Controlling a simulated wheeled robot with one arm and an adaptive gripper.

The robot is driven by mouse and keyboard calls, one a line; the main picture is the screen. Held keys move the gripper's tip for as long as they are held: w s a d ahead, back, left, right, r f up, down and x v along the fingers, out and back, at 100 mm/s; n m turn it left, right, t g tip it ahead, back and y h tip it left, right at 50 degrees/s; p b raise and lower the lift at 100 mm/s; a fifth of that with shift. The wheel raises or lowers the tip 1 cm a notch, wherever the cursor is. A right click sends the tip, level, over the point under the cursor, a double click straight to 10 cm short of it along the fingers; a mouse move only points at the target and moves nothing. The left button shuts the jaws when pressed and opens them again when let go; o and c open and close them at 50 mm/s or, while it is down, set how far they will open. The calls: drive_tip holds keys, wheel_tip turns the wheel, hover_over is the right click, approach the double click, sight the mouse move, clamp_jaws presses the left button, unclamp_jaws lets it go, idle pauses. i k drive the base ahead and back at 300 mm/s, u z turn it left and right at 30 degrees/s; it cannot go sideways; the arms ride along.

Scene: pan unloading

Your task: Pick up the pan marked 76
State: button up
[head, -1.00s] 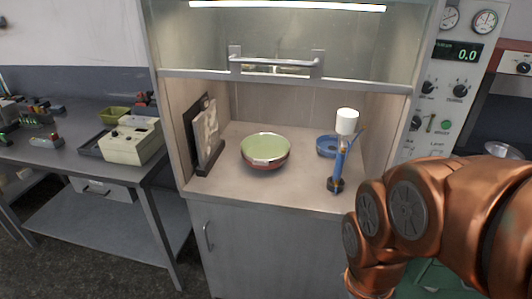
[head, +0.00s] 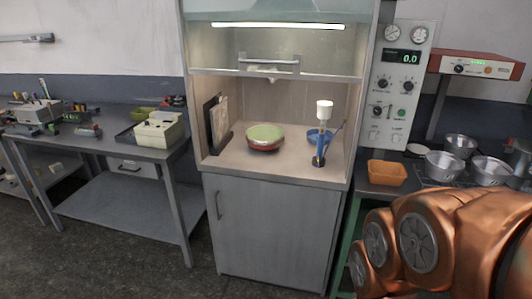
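No mark 76 is readable on any vessel. Several metal pans stand at the right on a bench: one pan (head: 444,165) in front, one (head: 490,170) to its right, and one (head: 460,145) behind. A round green-topped vessel with a red side (head: 265,137) sits in the lit cabinet. My copper arm fills the lower right corner, below the metal pans. My gripper is out of view.
An orange tub (head: 387,173) sits left of the metal pans. A red-topped device (head: 476,65) is above them. A grey bench (head: 100,140) with a pale box (head: 159,130) stands left of the cabinet. Open floor (head: 140,265) lies in front at the left.

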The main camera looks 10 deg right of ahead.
sight(263, 135)
drive_tip(key=u, duration=1.25)
drive_tip(key=i, duration=1.8)
drive_tip(key=z, duration=0.65)
